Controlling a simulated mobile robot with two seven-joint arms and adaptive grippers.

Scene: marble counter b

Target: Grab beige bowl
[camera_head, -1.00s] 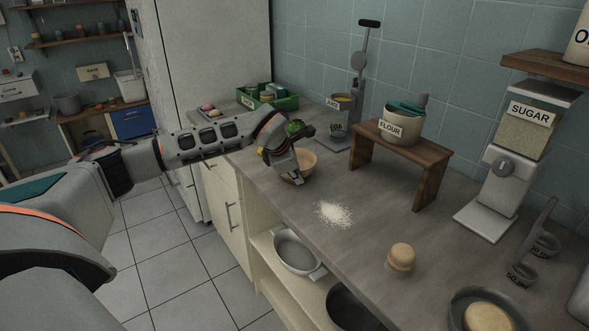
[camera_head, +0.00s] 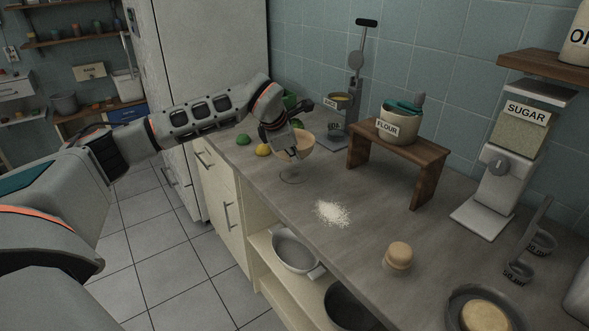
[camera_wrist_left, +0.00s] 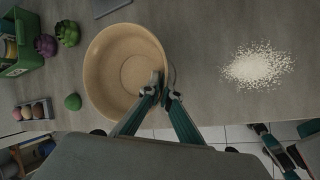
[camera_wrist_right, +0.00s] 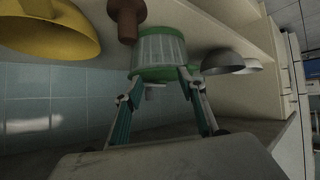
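The beige bowl (camera_head: 304,147) hangs a little above the far left part of the counter, with a dark shadow on the surface below it. My left gripper (camera_head: 294,147) is shut on its rim and covers part of it. In the left wrist view the bowl (camera_wrist_left: 112,62) is empty, and the fingertips of my left gripper (camera_wrist_left: 164,91) pinch its wall.
White powder (camera_head: 333,213) lies on the counter (camera_head: 300,205). A wooden stand (camera_head: 410,148) carries the flour pot (camera_head: 397,124). A yellow item (camera_head: 262,150) and a green item (camera_head: 242,139) lie left of the bowl. A green and white container (camera_wrist_right: 158,50) is beyond my right fingers.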

